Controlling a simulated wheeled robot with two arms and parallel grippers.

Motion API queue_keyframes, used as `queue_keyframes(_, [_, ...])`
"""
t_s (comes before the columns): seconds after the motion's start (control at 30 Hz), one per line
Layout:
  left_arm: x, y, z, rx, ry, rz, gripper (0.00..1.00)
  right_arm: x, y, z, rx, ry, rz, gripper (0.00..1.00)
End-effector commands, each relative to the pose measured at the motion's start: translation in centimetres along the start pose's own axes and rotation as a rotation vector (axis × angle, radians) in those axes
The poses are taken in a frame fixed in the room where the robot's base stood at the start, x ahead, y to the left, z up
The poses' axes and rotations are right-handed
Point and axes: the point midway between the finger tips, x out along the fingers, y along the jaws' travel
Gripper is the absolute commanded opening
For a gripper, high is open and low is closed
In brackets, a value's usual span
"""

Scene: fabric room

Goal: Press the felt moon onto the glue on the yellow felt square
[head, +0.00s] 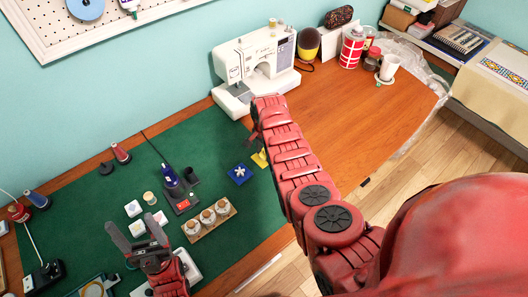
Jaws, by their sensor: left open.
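The yellow felt square (259,159) lies on the green mat, partly hidden behind my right arm. No glue can be made out on it. I cannot pick out the felt moon. My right gripper (251,137) is just above and behind the yellow square; its fingers are mostly hidden by my arm, so its jaws and anything in them do not show. My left gripper (136,236) is open and empty over the front left of the mat, with its two grey fingers spread, near several small white blocks (133,208).
A blue square (238,178) with a white shape lies left of the yellow one. The sewing machine (240,61) is behind; bare table (350,125) lies right.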

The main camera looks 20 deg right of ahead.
Motion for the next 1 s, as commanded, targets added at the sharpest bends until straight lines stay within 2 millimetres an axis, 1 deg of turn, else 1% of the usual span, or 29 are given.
queue_keyframes(0.03, [0.0,0.0,0.0,0.0,0.0,0.0,0.72,0.0,0.0,0.0,0.0,0.0,0.0,0.66])
queue_keyframes(0.1, [0.0,0.0,0.0,0.0,0.0,0.0,0.72,0.0,0.0,0.0,0.0,0.0,-0.001,0.79])
queue_keyframes(0.37, [0.0,0.0,0.0,0.0,0.0,0.0,0.72,-0.1,0.0,0.0,0.0,0.001,-0.001,0.79])
queue_keyframes(0.47, [0.5,0.0,-0.1,0.0,0.0,0.0,0.72,-0.6,0.0,0.0,0.0,0.001,-0.001,0.79])
queue_keyframes(0.53, [1.2,-0.1,-0.2,0.0,0.0,0.0,0.72,-1.4,0.0,0.0,0.0,0.001,-0.001,0.79])
queue_keyframes(0.67, [3.5,-0.2,-0.6,0.0,0.0,0.0,0.72,-4.2,-0.1,-0.1,0.0,0.002,-0.004,0.79])
queue_keyframes(0.8, [6.4,-0.3,-1.1,0.0,0.0,0.0,0.72,-8.0,-0.1,-0.1,-0.001,0.003,-0.003,0.79])
queue_keyframes(0.9, [8.2,-0.4,-1.4,0.0,0.0,0.0,0.72,-10.8,-0.2,-0.1,-0.001,0.005,-0.006,0.79])
queue_keyframes(1.0, [9.5,-0.5,-1.6,0.0,0.0,0.0,0.72,-13.1,-0.1,-0.1,-0.001,0.002,-0.003,0.79])
